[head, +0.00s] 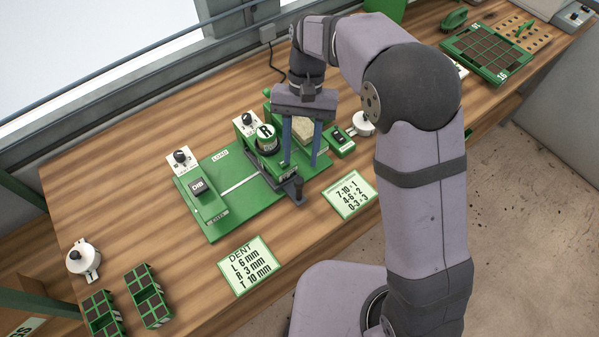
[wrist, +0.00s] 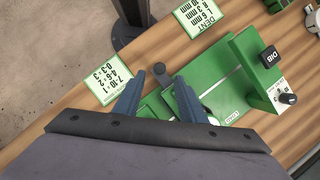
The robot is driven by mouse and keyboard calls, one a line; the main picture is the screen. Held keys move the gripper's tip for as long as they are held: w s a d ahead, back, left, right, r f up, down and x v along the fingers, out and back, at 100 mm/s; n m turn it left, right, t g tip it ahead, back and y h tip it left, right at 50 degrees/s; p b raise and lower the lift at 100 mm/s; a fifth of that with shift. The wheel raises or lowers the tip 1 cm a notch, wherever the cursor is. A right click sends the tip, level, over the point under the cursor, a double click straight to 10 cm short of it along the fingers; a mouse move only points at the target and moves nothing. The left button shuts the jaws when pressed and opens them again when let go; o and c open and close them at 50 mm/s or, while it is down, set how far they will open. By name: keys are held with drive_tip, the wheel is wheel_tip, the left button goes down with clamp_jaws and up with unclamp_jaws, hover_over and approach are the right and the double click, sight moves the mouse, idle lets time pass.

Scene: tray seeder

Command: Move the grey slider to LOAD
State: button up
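The green seeder plate (head: 240,205) lies on the bench with a LOAD label (head: 220,156) at its back edge and another small label (head: 217,218) at its front. A dark grey slider (head: 291,189) with an upright round-topped handle sits at the plate's right, near its front corner. In the wrist view its handle (wrist: 159,73) shows between my fingertips, and the LOAD label (wrist: 232,117) lies toward the bottom. My gripper (head: 300,163) points down above and behind the handle, fingers apart and empty. Contact with the handle cannot be made out.
A black DIB block (head: 199,187) stands at the plate's left. Two lettered cards, DENT (head: 247,265) and a number card (head: 350,194), lie in front.

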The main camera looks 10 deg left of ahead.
sight(299, 179)
drive_tip(key=shift+p+x, duration=0.95)
drive_tip(key=shift+x, duration=2.35)
drive_tip(key=shift+c, duration=0.2)
